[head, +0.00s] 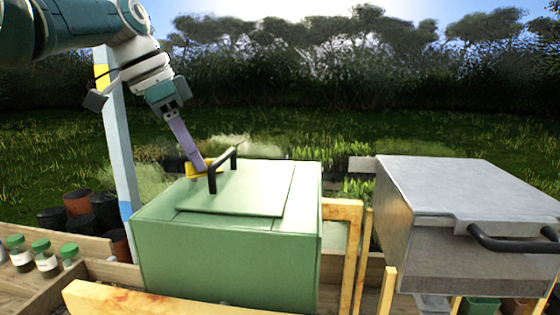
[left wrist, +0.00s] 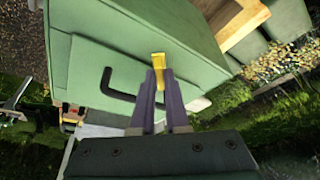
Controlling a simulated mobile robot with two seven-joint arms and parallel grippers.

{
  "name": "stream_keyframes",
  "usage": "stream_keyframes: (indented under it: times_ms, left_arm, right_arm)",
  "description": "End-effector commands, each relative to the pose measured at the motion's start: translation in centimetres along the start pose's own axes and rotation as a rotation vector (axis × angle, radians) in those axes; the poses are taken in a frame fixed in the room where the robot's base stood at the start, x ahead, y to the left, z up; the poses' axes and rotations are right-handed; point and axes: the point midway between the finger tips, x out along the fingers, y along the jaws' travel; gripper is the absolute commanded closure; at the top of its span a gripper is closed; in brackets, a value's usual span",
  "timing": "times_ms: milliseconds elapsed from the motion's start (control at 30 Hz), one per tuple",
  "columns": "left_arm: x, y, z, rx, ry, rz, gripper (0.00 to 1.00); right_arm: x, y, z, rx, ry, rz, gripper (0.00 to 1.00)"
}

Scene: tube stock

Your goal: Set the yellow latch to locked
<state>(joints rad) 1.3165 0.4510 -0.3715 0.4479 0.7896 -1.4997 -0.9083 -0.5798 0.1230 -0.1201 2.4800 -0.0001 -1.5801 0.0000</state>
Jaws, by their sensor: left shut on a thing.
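The yellow latch (head: 197,168) sits on top of the green box (head: 230,254), near its back left edge and beside the black handle of the lid. It also shows in the left wrist view (left wrist: 158,63), at the tips of my gripper. My left gripper (head: 193,160) reaches down to the latch, its purple fingers (left wrist: 160,82) shut on it. The lid (head: 250,190) of the green box lies flat and closed, with the black handle (head: 223,168) upright on it. The fingers hide part of the latch, and I cannot read its setting. My right gripper is in neither view.
A grey metal box (head: 460,195) with a dark handle stands at the right. Wooden frame parts (head: 343,212) stand between the boxes. Jars with green caps (head: 42,250) and dark pots (head: 80,203) are at the left. A pale post (head: 117,150) rises behind the green box's left side.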

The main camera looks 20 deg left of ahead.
Motion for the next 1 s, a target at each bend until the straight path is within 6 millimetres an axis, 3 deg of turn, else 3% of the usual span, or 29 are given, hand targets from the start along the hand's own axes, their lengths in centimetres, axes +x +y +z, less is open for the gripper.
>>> stream_keyframes:
  times_ms: [600,633,800,867,1000]
  left_arm:
    - [-0.02,0.02,-0.04,0.023,0.001,0.010,1.00]
    - [-0.02,0.02,-0.04,0.022,0.001,0.009,0.84]
    - [-0.01,0.01,-0.02,0.022,0.000,0.009,0.65]
    - [0.00,0.01,-0.02,0.022,0.000,0.009,0.58]
    - [0.00,0.01,0.00,0.022,0.000,0.009,0.57]
  right_arm:
    - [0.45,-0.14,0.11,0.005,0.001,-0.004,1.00]
    - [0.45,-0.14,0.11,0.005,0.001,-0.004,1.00]
    - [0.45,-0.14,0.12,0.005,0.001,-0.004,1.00]
    - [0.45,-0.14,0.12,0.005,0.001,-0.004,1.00]
    - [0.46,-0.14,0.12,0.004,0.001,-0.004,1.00]
